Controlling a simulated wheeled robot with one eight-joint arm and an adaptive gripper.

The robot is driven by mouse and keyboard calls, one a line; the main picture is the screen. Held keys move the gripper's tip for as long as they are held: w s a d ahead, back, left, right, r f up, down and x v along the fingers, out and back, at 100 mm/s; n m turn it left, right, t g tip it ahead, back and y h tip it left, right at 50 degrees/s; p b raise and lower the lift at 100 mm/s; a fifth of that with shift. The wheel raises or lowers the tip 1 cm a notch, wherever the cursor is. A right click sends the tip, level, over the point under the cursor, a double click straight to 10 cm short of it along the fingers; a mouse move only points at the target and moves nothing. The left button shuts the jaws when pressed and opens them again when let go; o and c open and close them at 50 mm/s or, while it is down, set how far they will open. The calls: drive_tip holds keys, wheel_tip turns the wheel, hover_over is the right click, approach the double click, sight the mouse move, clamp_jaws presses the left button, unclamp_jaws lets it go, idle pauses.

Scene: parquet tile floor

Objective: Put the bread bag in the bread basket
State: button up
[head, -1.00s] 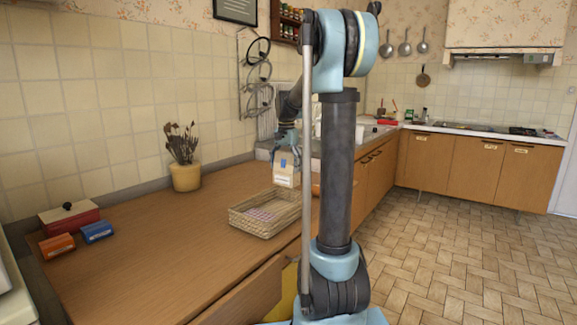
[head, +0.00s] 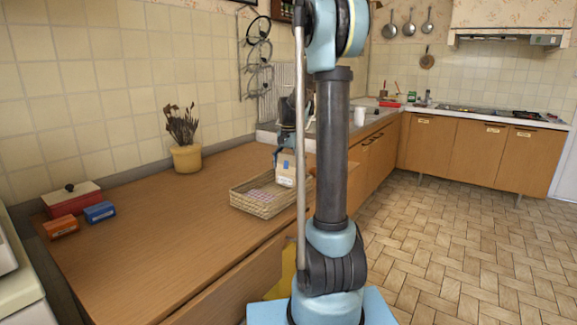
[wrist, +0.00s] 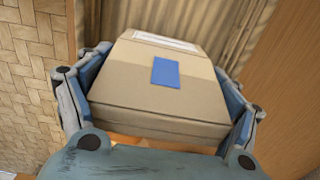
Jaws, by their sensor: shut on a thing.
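The bread bag (head: 286,172) is a small tan package with a blue patch; in the wrist view the bag (wrist: 150,101) fills the middle, with a white label at its far end. My gripper (head: 284,154) is shut on it, with blue fingers along both sides in the wrist view. The bread basket (head: 250,204) is a low rectangular wicker tray on the wooden counter. The bag hangs upright at the basket's right end, its lower part overlapping the basket; I cannot tell whether it touches the bottom. A pinkish checked patch shows inside the basket.
A potted dried plant (head: 186,157) stands by the wall. The counter (head: 170,240) left of the basket is clear.

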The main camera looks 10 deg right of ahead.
sight(289, 154)
drive_tip(key=shift+f, duration=0.45)
idle(0.6)
drive_tip(key=o, duration=1.5)
drive_tip(key=shift+c, duration=0.2)
drive_tip(key=shift+r, duration=1.5)
drive_tip(key=shift+r, duration=2.3)
